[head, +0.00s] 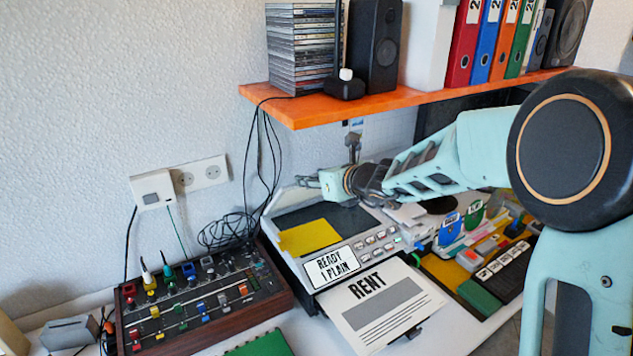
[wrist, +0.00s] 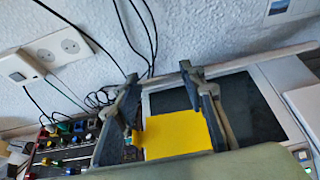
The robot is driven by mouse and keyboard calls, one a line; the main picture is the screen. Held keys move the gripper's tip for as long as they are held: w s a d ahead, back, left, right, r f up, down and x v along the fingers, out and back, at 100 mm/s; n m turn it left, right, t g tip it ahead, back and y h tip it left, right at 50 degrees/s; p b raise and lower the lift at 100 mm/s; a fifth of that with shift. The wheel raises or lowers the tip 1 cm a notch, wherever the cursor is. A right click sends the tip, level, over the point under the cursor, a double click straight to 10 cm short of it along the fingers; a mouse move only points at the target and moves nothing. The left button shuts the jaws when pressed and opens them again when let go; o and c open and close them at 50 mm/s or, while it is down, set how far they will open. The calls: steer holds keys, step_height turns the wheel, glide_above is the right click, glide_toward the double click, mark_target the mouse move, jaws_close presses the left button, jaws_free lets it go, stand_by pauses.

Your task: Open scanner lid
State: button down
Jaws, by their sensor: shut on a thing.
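The scanner (head: 290,243) is a pale machine on the table with a keypad and a "READY 1 PLAIN" label at its front. My gripper (head: 310,182) is at the panel's back left edge. In the wrist view my gripper's fingers (wrist: 160,88) stand on either side of the yellow sheet (wrist: 180,137), beside the dark panel (wrist: 250,108). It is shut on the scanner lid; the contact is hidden.
A mixer console (head: 200,308) stands left of the scanner. A "RENT" page (head: 380,308) lies on the tray in front. An orange shelf (head: 330,106) with discs, a speaker and binders overhangs behind. Sockets (head: 198,175) and loose cables are on the wall. Clutter lies at right.

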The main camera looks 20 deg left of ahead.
steer(key=shift+w+r, duration=0.1)
steer(key=shift+r, duration=0.25)
steer(key=c, duration=1.3)
jaws_free()
steer(key=shift+o, duration=0.3)
steer(key=shift+f, duration=0.1)
steer(key=v, duration=1.2)
